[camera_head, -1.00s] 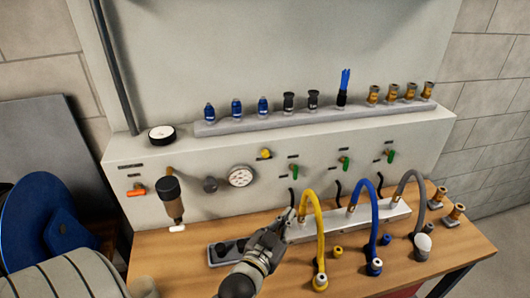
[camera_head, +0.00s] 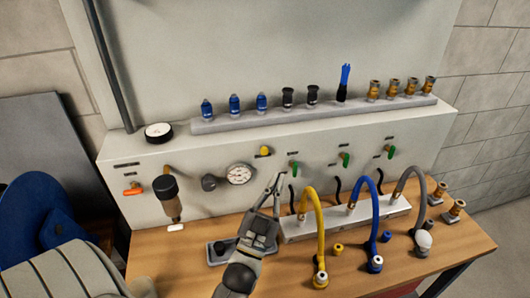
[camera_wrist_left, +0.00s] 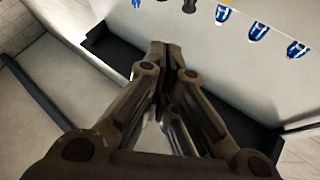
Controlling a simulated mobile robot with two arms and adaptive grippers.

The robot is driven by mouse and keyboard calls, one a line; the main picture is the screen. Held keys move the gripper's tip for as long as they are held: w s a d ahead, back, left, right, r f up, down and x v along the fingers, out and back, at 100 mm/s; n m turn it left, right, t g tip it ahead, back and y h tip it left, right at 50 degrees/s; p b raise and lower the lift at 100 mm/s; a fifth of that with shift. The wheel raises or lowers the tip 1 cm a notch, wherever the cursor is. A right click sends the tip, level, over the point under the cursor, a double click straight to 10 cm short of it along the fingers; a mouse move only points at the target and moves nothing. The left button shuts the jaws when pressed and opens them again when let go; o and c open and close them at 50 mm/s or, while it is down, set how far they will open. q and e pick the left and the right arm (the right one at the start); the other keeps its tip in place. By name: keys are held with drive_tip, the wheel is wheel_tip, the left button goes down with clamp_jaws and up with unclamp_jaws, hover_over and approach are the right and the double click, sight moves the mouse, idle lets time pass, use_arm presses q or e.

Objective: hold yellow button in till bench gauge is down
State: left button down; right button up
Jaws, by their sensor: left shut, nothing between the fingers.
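The yellow button (camera_head: 264,151) sits on the front face of the grey bench panel (camera_head: 215,150). The round white-faced bench gauge (camera_head: 240,174) is just left of and below it; its needle is too small to read. My left gripper (camera_head: 278,180) is shut and empty, its fingers pointing up towards the panel. In the head view its tips show below and slightly right of the button, apart from it. The left wrist view shows the closed fingers (camera_wrist_left: 167,62); the button cannot be made out there. My right gripper is not in view.
A green-handled valve (camera_head: 294,168) is close right of the fingertips. Yellow (camera_head: 319,230), blue (camera_head: 377,215) and grey hoses arch from a manifold on the wooden bench. A black knob (camera_head: 209,182) is left of the gauge. Several fittings stand on the ledge (camera_head: 330,112) above.

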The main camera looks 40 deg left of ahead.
sight(264, 151)
use_arm(q)
drive_tip(key=w+a+b, duration=0.1)
drive_tip(key=w+a, duration=0.4)
drive_tip(key=a, duration=0.1)
drive_tip(key=shift+w+a+b, duration=0.35)
drive_tip(key=shift+w, duration=0.05)
drive_tip(key=shift+w+a, duration=0.1)
idle(1.3)
drive_tip(key=shift+w+a, duration=0.15)
drive_tip(key=shift+a, duration=0.1)
drive_tip(key=shift+w+a, duration=0.35)
drive_tip(key=shift+a, duration=0.05)
idle(0.9)
drive_tip(key=shift+d, duration=0.1)
idle(1.5)
drive_tip(key=shift+s+d, duration=0.65)
